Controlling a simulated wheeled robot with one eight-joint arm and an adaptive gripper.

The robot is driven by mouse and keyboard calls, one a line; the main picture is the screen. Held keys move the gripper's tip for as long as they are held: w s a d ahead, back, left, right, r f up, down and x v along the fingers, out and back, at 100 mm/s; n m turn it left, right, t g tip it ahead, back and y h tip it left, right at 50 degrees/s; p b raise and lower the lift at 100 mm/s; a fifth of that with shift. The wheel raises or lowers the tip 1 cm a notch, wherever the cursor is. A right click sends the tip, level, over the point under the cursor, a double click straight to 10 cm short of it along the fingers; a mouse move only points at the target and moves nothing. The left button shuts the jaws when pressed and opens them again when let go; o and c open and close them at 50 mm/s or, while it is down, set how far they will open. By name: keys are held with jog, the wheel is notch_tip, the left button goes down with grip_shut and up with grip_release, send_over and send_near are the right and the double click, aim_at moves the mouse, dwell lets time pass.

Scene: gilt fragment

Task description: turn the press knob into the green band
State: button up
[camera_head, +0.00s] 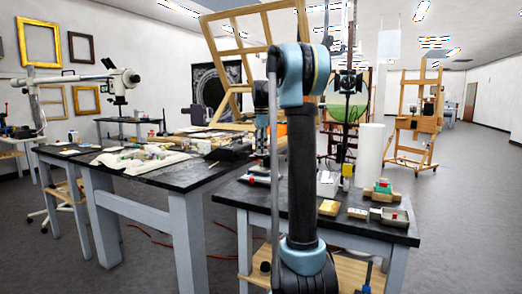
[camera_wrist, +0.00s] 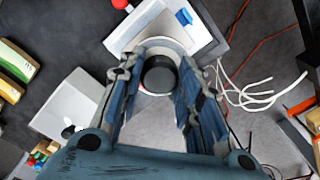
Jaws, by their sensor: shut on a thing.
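In the wrist view a round dark knob (camera_wrist: 160,78) with a pale ring around it sits between the two fingers of my gripper (camera_wrist: 162,66). The fingers lie on both sides of the knob and are shut on it. A pale grey body with a small blue piece (camera_wrist: 183,16) and a red ball (camera_wrist: 120,4) is just beyond the knob. I see no green band on it in the wrist view. In the head view my own arm stands in front, and the knob cannot be made out there.
The near black table (camera_head: 285,205) holds a white cylinder (camera_head: 370,150), stacked coloured blocks (camera_head: 382,187) and small yellow boxes (camera_head: 329,208). A cluttered long table (camera_head: 120,180) stands at left. White cables (camera_wrist: 245,92) lie right of my gripper in the wrist view.

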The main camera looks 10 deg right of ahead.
jog(key=shift+w+a+m, duration=0.1)
jog(key=shift+m, duration=0.2)
jog(key=o, duration=1.1)
jog(key=shift+r, duration=0.15)
notch_tip(320, 180, up, 12)
jog(key=shift+f, duration=0.25)
